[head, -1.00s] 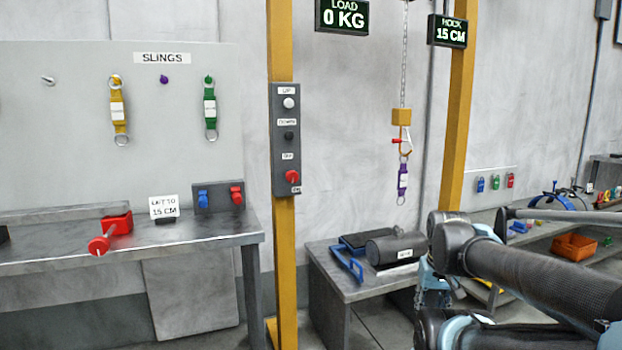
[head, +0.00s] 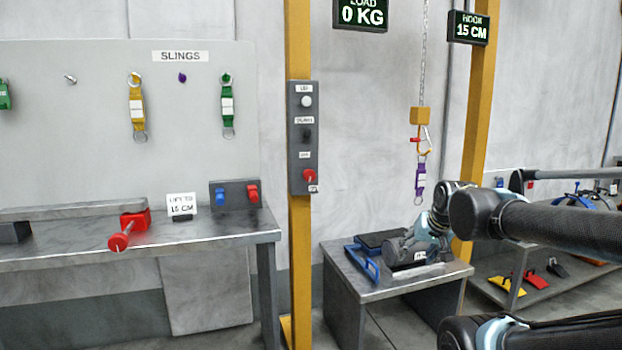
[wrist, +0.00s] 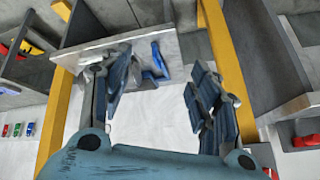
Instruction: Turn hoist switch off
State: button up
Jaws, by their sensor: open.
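The hoist control panel (head: 303,137) is a grey box on a yellow post in the head view. It has a white UP button (head: 306,101), a black button (head: 305,134) and a red switch (head: 309,176) at its lower end. A small label sits beside the switch, too small to read surely. My gripper (wrist: 157,97) is open and empty in the wrist view, its two fingers wide apart. In the head view, the end of my arm is right of the panel, over the low table, apart from the switch. Its fingertips are hard to make out there.
A hook with a purple sling (head: 420,181) hangs right of the panel, close to my arm. The low table (head: 395,285) holds a dark cylinder and a blue-handled item. A workbench (head: 140,245) with a red clamp (head: 130,231) stands at left.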

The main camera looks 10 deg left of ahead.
jog(key=w+a+r+t+y, duration=0.25)
jog(key=w+a+r, duration=0.35)
jog(key=a+r, duration=0.4)
jog(key=t+y, duration=0.2)
jog(key=y, duration=0.3)
send_near(312, 175)
jog(key=shift+x, duration=5.8)
jog(key=c, duration=1.1)
